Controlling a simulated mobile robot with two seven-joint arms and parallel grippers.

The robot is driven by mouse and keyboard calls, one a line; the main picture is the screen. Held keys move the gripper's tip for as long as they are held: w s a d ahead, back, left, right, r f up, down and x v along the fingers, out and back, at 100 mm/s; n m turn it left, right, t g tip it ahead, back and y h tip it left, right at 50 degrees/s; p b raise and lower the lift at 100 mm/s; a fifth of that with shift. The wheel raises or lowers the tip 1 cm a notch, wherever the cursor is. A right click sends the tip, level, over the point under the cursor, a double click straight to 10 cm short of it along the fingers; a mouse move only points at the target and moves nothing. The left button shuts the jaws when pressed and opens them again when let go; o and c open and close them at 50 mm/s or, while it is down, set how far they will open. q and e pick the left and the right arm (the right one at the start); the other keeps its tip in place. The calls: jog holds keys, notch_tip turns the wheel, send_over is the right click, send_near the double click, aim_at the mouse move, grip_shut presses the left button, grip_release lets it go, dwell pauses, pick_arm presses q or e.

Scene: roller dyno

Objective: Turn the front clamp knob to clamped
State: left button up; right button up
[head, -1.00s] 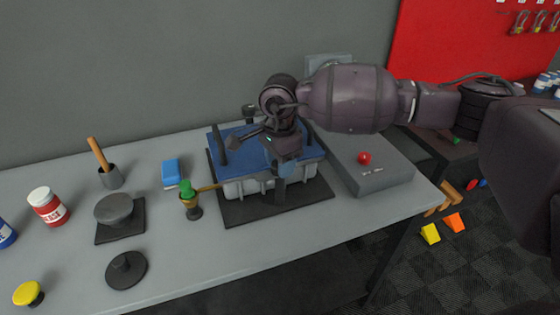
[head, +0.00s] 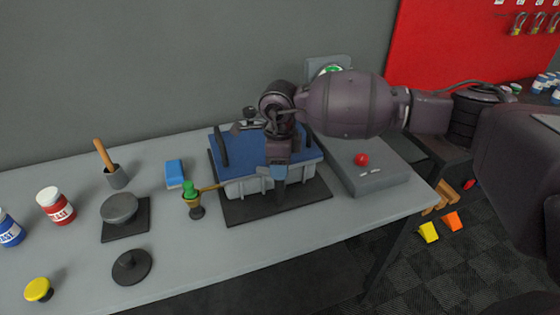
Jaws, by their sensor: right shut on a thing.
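The blue-topped device (head: 237,149) with a light grey base stands on a black mat (head: 240,212) in the middle of the bench. My right gripper (head: 279,183) points down at the front side of the device. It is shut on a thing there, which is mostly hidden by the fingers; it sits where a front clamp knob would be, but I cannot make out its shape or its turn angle. A dark knob (head: 250,113) shows at the back of the device. My left gripper is not in view.
A grey box with a red button (head: 361,160) stands close to the right of the device. A small stand with a green top (head: 190,189) is close on the left, with a blue block (head: 174,173) behind it.

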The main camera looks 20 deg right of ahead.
jog(key=m, duration=0.2)
jog(key=m+p, duration=0.1)
jog(key=m, duration=0.2)
jog(key=shift+r+m+p, duration=0.25)
jog(key=shift+m+p, duration=0.05)
jog(key=shift+p, duration=0.05)
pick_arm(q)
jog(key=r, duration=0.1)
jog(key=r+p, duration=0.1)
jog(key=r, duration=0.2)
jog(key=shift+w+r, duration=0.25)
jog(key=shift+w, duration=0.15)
pick_arm(e)
jog(key=m, duration=0.4)
jog(key=shift+m, duration=0.4)
jog(key=shift+f, duration=0.1)
jog(key=o, duration=0.9)
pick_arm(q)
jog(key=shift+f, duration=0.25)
pick_arm(e)
notch_tip(320, 180, up, 11)
jog(key=shift+f, duration=0.15)
